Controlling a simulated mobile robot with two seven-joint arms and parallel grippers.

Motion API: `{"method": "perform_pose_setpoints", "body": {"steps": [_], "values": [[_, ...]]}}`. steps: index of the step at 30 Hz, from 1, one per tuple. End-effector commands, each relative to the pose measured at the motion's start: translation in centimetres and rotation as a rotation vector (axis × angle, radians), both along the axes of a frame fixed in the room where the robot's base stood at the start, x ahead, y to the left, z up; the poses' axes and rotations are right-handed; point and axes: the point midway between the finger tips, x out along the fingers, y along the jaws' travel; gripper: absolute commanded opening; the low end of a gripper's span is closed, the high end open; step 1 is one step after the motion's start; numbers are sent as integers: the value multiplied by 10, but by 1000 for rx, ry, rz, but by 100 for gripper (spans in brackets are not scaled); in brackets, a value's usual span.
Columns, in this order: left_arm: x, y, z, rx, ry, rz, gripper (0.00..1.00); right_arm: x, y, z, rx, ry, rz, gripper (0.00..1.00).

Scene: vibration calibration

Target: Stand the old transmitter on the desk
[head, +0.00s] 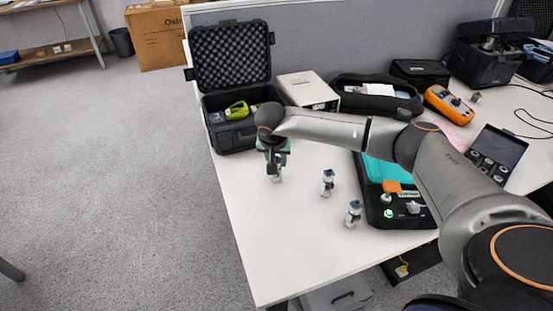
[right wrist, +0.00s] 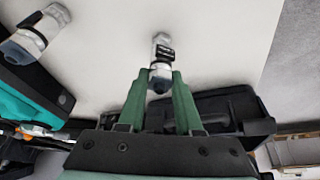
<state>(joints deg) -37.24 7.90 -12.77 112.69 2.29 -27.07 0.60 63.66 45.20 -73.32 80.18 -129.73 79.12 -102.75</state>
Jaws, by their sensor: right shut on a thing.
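My right gripper (head: 274,160) is over the left part of the white desk (head: 283,235), its green fingers closed on a small silver transmitter (head: 277,177) with a dark cap. In the right wrist view, the fingers (right wrist: 160,76) grip its dark blue end, and the silver body (right wrist: 162,45) with a black band points away from me, against the desk surface. It looks upright; I cannot tell whether its base touches the desk. Two similar silver pieces with blue tops stand to the right, one nearer the middle (head: 327,184) and one closer to the front (head: 354,214). My left gripper is out of view.
An open black case (head: 230,60) stands at the back left, beside a cream box (head: 307,88). A black tray with teal lining (head: 376,168) lies right of the pieces. An orange meter (head: 449,104) is farther back. The front left desk is clear.

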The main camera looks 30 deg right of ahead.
Motion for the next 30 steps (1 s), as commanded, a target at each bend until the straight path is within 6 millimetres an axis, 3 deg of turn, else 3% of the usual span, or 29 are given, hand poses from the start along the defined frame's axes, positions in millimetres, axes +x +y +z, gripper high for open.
{"method": "perform_pose_setpoints", "body": {"steps": [9, 10, 17, 25, 30], "values": [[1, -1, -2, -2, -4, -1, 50, 1, 0, -3, 0, -3, 0, 0], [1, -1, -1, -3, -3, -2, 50, 0, 0, -2, 1, -2, 0, 37], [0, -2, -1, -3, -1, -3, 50, 0, 0, -2, 0, -2, -1, 63], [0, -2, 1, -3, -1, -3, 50, 0, 0, 0, 0, -2, -1, 64], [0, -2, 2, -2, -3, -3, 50, -3, 4, 16, 2, -5, 2, 64]]}}
